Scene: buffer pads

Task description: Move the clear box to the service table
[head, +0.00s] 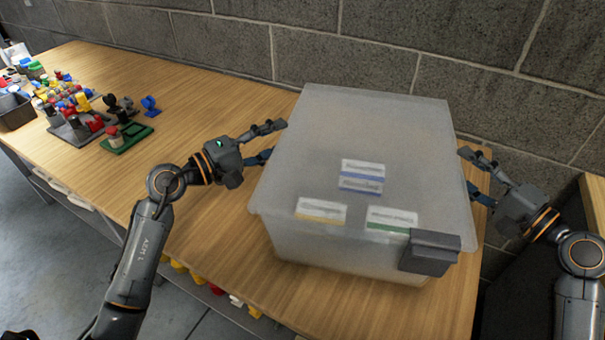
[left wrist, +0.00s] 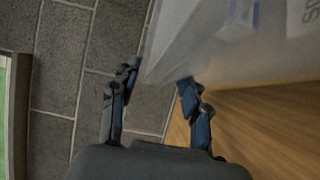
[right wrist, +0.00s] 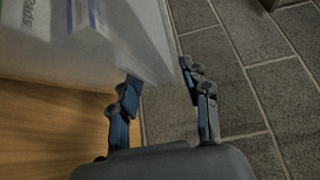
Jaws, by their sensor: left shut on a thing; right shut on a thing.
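The clear box (head: 350,130), a frosted bin with a lid, several labels and a dark grey block on its front right corner, is on the right part of a wooden table. My left gripper (head: 268,142) is shut on the rim at its left side; the rim also shows between the fingers in the left wrist view (left wrist: 185,45). My right gripper (head: 472,172) is shut on the rim at the right side, and this shows in the right wrist view (right wrist: 110,50). The contents are not clear. Whether the base touches the table cannot be told.
The wooden table (head: 190,110) runs along a grey block wall (head: 380,40). Colourful parts on trays (head: 127,138) and a dark bin (head: 15,110) are at its far left. The tabletop between them and the box is clear. A wooden edge (head: 594,195) shows at the far right.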

